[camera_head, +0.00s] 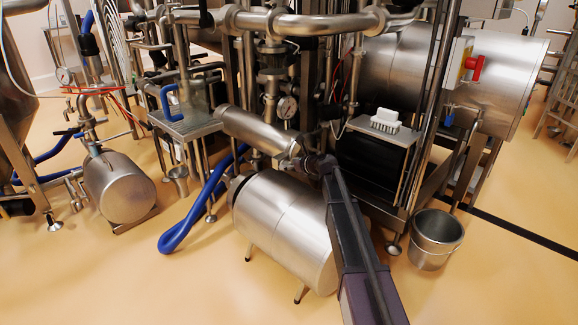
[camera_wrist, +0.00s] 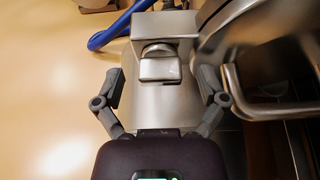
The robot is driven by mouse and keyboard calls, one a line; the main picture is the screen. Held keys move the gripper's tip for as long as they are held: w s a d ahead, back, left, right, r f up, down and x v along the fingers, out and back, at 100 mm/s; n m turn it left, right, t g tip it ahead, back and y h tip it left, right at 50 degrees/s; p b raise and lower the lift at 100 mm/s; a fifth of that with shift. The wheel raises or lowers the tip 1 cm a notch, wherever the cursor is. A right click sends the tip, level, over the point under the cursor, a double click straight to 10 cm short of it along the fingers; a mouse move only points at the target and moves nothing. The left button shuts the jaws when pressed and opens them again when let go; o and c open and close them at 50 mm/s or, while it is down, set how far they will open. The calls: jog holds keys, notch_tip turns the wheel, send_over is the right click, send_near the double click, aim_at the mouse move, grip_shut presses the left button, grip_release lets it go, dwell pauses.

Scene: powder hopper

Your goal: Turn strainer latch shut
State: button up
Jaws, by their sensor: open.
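The strainer (camera_head: 255,132) is a slanted steel cylinder in the middle of the head view, with its lower right end close to my gripper (camera_head: 312,165). In the wrist view, a small steel latch (camera_wrist: 160,68) with a rounded top and a flat tab sits at the upper middle, against a steel block (camera_wrist: 170,24). My gripper (camera_wrist: 160,78) is open, with one finger left and one finger right of the latch. Neither finger visibly touches it. The exact depth between fingers and latch cannot be told. My arm hides part of the area in the head view.
A large steel drum (camera_head: 285,228) lies below the strainer. A blue hose (camera_head: 190,225) loops on the floor to its left. A bent metal handle (camera_wrist: 255,108) is close to the right finger. A bucket (camera_head: 436,238) stands at right. The front left floor is clear.

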jog(key=c, duration=1.2)
jog(key=shift+o, duration=0.2)
jog(key=shift+a+t, duration=0.1)
jog(key=shift+t, duration=0.2)
jog(key=shift+s+a+f+n+t+h+b, duration=0.15)
jog(key=shift+n+t+h+b, duration=0.35)
jog(key=shift+n+t+b, duration=1.2)
jog(key=shift+s+a+f+n+t+h+b, duration=0.2)
jog(key=shift+n+t+h+b, duration=0.55)
jog(key=shift+n, duration=1.9)
jog(key=shift+f+n+t+h+b, duration=0.25)
jog(key=shift+n+t+b, duration=0.5)
jog(key=shift+n+b, duration=1.1)
jog(key=shift+n, duration=0.5)
